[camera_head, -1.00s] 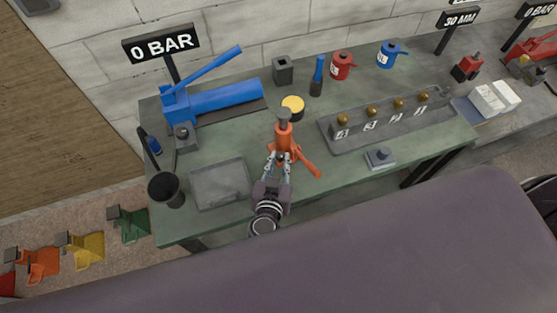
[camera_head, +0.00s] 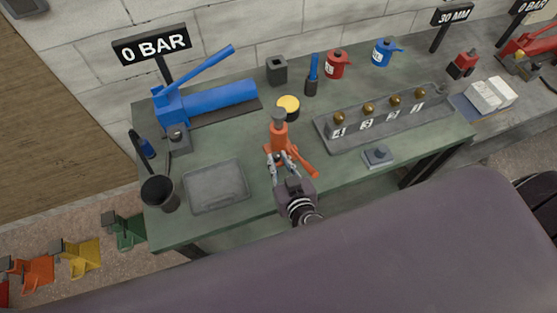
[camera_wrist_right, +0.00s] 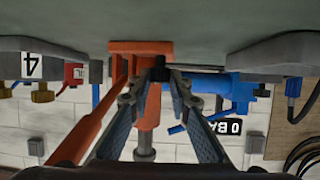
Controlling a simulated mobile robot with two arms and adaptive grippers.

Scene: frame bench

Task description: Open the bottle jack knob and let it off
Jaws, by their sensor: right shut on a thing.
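The orange bottle jack (camera_head: 279,134) stands upright on the green bench, with a grey ram on top and an orange lever slanting down to the right. In the right wrist view, which is upside down, its body (camera_wrist_right: 152,105) shows behind my fingers. A small dark knob (camera_wrist_right: 159,74) sits low on the jack, between my fingertips. My right gripper (camera_head: 280,160) is at the near side of the jack. In the right wrist view its fingertips (camera_wrist_right: 160,79) are closed on the knob, which they partly hide. My left gripper is not in view.
The blue press (camera_head: 213,101) stands behind left. A yellow-topped tin (camera_head: 288,106) is just behind the jack. A long rack (camera_head: 350,140) and a small grey block (camera_head: 377,155) lie right.

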